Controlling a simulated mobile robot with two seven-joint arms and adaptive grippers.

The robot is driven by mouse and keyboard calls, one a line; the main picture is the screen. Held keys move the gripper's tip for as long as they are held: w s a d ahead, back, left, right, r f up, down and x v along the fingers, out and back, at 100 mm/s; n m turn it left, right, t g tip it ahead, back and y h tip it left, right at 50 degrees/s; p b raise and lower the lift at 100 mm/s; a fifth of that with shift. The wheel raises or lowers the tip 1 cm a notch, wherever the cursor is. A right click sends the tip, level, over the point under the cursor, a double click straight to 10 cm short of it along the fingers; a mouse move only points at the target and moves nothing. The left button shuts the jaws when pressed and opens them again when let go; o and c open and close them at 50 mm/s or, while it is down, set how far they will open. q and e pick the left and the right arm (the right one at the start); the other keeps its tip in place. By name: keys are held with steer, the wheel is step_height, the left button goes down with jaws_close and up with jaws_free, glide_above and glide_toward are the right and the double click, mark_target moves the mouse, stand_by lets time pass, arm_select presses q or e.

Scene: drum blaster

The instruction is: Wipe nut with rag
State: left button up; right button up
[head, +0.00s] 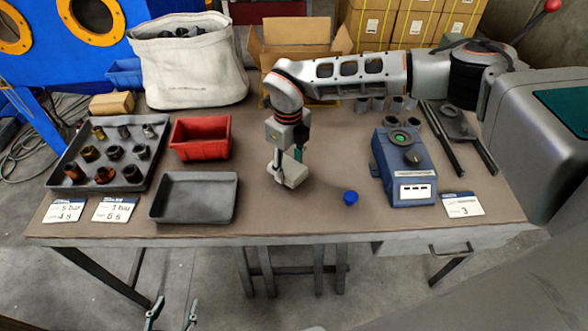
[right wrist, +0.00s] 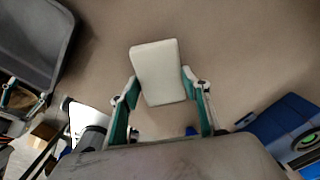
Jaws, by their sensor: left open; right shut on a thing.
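My right gripper (head: 287,163) is shut on a pale rectangular pad (head: 292,175), perhaps the folded rag, at mid-table. In the right wrist view the pad (right wrist: 158,70) sits between the green-lined fingers, its far end sticking out beyond them. Whether it touches the table is unclear. Several rusty and dark metal pieces, which look like nuts or fittings (head: 105,174), stand in the grey tray (head: 57,184) at the left, away from the right gripper. I cannot tell which is the nut. My left gripper (head: 172,314) is open and empty at the bottom edge, in front of the table.
An empty grey tray (head: 195,215) and a red bin (head: 201,138) lie left of the pad. A blue cap (head: 350,198) and a blue device (head: 405,170) are to the right. A white sack (head: 188,70) and a cardboard box (head: 300,38) stand behind. The front middle of the table is clear.

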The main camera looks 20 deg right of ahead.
mark_target(298, 173)
steer(key=shift+w+a, duration=0.35)
steer(key=shift+w, duration=0.15)
steer(key=shift+s+d+r+p, duration=0.15)
steer(key=shift+s+d+p, duration=0.45)
steer(key=shift+s+p, duration=0.2)
steer(key=shift+s+d+p, duration=0.3)
steer(key=shift+s+p, duration=0.05)
steer(key=shift+s, duration=0.2)
steer(key=shift+s+d+p, duration=0.3)
steer(key=shift+s+p, duration=0.05)
steer(key=shift+s, duration=0.15)
steer(key=shift+w+a+f+b, duration=0.1)
steer(key=shift+w+a+b, duration=0.5)
steer(key=shift+w, duration=0.35)
steer(key=shift+w+a+f+b, duration=0.1)
steer(key=shift+w+a+b, duration=0.45)
steer(key=shift+w, duration=0.35)
steer(key=shift+r, duration=0.1)
